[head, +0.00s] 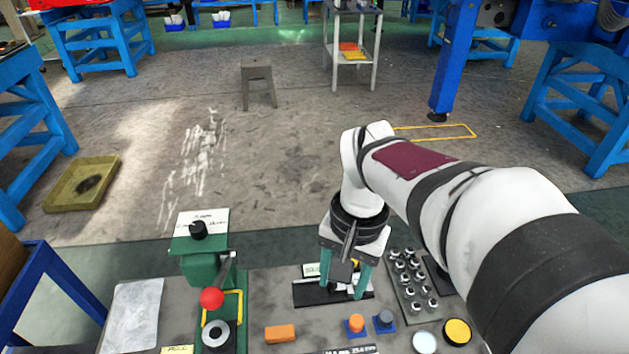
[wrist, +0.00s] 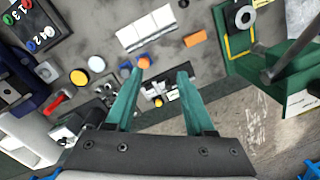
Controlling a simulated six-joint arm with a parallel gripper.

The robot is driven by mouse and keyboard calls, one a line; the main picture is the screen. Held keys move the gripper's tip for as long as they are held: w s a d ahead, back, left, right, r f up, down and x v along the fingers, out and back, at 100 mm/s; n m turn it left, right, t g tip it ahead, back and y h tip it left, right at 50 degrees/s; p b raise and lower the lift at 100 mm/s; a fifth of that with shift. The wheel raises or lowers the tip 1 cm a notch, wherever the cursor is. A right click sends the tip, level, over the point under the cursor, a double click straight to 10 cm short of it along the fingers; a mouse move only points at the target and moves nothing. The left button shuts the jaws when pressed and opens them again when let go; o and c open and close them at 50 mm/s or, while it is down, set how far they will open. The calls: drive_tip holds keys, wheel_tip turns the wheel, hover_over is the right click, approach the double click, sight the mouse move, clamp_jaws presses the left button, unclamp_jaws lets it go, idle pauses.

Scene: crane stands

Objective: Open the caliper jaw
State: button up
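My gripper (head: 342,282) is open above the bench, pointing down, with its two green fingers apart; both also show in the wrist view (wrist: 160,78). Nothing is held between the fingers. Below them is a black base (head: 306,293) with a pale label and small white and dark parts, partly hidden by my gripper. In the wrist view, the black base (wrist: 150,88) shows between the fingers, with a small yellow part (wrist: 158,102). The caliper may be here, but I cannot make out its jaw or whether it is open.
An orange block (head: 280,333) lies left of my gripper. A green stand (head: 198,262) with a red-ball lever (head: 212,298) stands further left. Orange (head: 356,324) and dark (head: 385,319) knobs sit in front. A tray of several metal pieces (head: 411,281) is at right.

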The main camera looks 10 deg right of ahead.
hover_over(340, 285)
drive_tip(key=a, duration=0.2)
wheel_tip(340, 285, down, 5)
drive_tip(key=shift+m+h, duration=0.3)
drive_tip(key=shift+h, duration=0.1)
wheel_tip(340, 285, down, 16)
drive_tip(key=shift+d+r, duration=0.1)
drive_tip(key=shift+r, duration=0.1)
clamp_jaws()
